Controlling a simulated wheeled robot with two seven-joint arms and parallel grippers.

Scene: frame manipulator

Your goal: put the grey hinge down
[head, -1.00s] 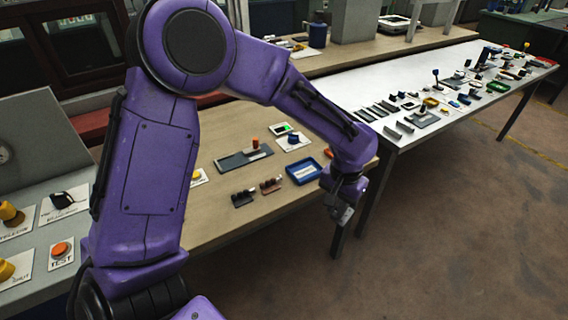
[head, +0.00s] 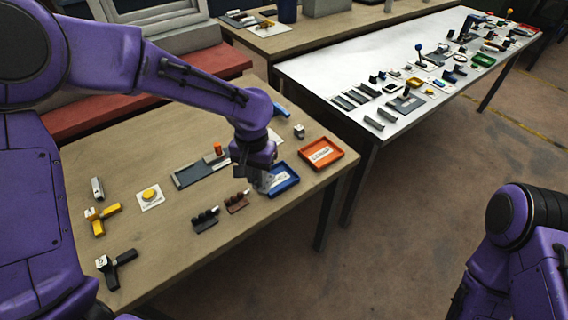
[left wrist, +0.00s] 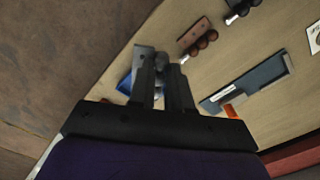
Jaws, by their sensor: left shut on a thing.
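My left gripper (head: 262,180) is shut on the grey hinge (left wrist: 143,56), which shows only in part at the fingertips. In the head view the gripper is over the wooden table, at the left side of the blue tray (head: 291,183). I cannot tell whether the hinge touches the tray or the table. In the left wrist view the fingers (left wrist: 163,68) are close together, and the blue tray (left wrist: 124,86) is partly hidden behind them. My right arm shows at the lower right of the head view, but its gripper is not in view.
An orange tray (head: 321,153) lies right of the blue one. Dark and brown knobbed pieces (head: 205,222) (head: 237,203) and a grey slotted plate (head: 196,171) lie left of the gripper. Yellow (head: 101,216) and black handles (head: 115,266) lie further left. A white table (head: 345,70) holds many parts.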

